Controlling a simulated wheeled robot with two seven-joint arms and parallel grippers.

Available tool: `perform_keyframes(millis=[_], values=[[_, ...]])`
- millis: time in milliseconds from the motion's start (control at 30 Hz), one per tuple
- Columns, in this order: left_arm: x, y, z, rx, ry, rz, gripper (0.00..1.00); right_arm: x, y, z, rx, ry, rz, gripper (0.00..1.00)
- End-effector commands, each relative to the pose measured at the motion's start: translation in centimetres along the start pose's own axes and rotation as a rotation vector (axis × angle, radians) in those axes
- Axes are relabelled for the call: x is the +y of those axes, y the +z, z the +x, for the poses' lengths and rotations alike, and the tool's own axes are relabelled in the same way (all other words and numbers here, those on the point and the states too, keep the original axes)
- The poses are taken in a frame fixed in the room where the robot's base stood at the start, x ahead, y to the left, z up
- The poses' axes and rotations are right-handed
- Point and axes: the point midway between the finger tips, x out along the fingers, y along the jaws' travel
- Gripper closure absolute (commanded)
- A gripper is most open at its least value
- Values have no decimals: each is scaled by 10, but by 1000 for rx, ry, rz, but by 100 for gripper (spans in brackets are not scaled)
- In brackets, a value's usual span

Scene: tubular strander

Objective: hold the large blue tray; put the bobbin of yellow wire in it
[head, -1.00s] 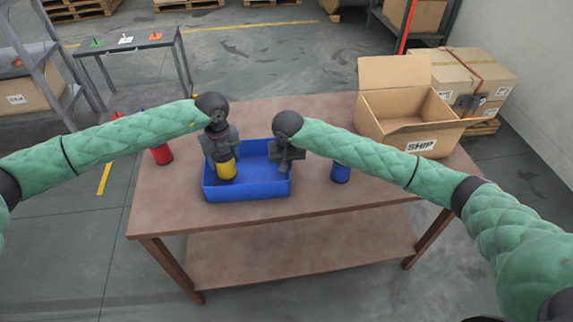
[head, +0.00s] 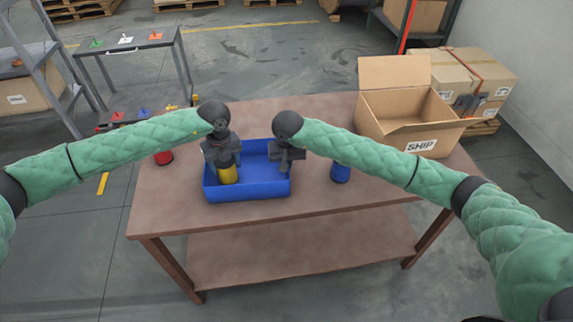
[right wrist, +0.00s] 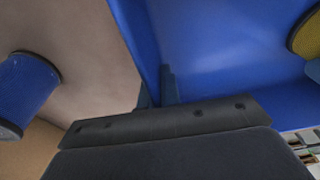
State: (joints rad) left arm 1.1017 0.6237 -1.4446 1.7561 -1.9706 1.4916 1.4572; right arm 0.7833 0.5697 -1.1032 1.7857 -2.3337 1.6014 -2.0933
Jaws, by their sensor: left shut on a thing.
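The large blue tray (head: 250,190) sits on the brown table. The bobbin of yellow wire (head: 228,175) is upright inside its left part, and its yellow side shows at the right edge of the right wrist view (right wrist: 308,35). My left gripper (head: 223,158) is shut on the bobbin from above. I cannot tell whether the bobbin touches the tray floor. My right gripper (head: 287,160) is at the tray's right wall. In the right wrist view its fingers (right wrist: 157,90) stand close together on either side of the wall, shut on it.
A blue bobbin (head: 340,173) stands right of the tray. A red bobbin (head: 163,158) is at the table's left, partly behind my left arm. An open SHIP box (head: 410,115) stands at the back right. The table's front strip is clear.

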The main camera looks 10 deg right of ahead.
Motion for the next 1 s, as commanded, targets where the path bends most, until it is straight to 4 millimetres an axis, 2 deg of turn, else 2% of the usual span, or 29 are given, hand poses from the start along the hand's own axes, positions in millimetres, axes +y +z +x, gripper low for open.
perform_keyframes(millis=[167, 200, 300, 533, 667, 767, 1000], values=[[0, 0, -1, 0, -1, 0, 72, 0, 0, 0, 0, 0, 0, 100], [0, 0, -1, 0, -1, 0, 31, 0, 0, 0, 0, 0, 0, 100], [0, 0, -1, 0, -1, 0, 14, 0, 0, 0, 0, 0, 0, 100], [0, 0, 0, 0, 1, 0, 14, 0, 0, 0, 0, 0, 0, 100], [0, 1, -7, 0, 0, -1, 14, 0, 0, 0, 0, 0, 1, 100], [0, 1, -19, -1, -1, -1, 14, 0, 0, 0, 0, 1, 1, 100], [0, 1, -65, -2, -3, 1, 14, 0, 0, 0, 0, 0, 0, 100]])
